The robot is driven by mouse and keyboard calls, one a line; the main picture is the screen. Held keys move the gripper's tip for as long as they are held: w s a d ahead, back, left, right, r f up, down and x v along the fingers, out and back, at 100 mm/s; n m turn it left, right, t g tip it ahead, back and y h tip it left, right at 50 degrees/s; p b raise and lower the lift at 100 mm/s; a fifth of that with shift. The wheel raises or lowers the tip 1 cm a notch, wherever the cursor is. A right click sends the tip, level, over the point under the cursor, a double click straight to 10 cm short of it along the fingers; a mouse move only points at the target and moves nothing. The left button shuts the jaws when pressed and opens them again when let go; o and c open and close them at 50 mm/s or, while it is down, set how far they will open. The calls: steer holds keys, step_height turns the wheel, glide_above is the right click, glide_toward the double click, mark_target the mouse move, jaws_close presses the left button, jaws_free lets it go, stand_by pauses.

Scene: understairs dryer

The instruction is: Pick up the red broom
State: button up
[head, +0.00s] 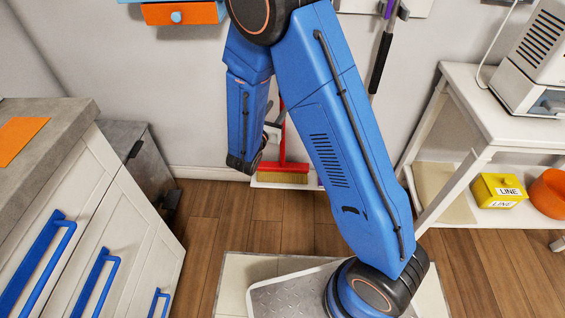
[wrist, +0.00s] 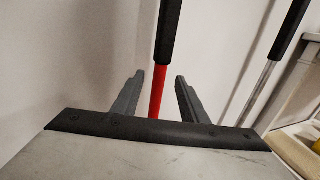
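The red broom stands upright against the back wall; its red head (head: 290,166) with tan bristles shows low in the head view. My arm hides much of its handle there. In the wrist view its red handle (wrist: 157,92), with a black grip above, runs between the two grey fingers of my gripper (wrist: 160,92). The fingers are apart, with a gap on each side of the handle. I cannot tell how deep between them the handle is. In the head view my gripper is mostly hidden behind my arm.
A second pole with a black grip (head: 380,62) hangs to the right; it also shows in the wrist view (wrist: 290,32). A white shelf table (head: 470,145) stands right, a grey-topped cabinet (head: 75,115) left. An orange drawer (head: 180,15) is on the wall.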

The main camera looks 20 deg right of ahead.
mark_target(282, 100)
steer(key=shift+r+x, duration=0.15)
steer(key=shift+x, duration=1.1)
steer(key=shift+r+x, duration=0.2)
steer(key=shift+x, duration=1)
steer(key=shift+w+d, duration=0.3)
steer(key=shift+w, duration=0.15)
jaws_close()
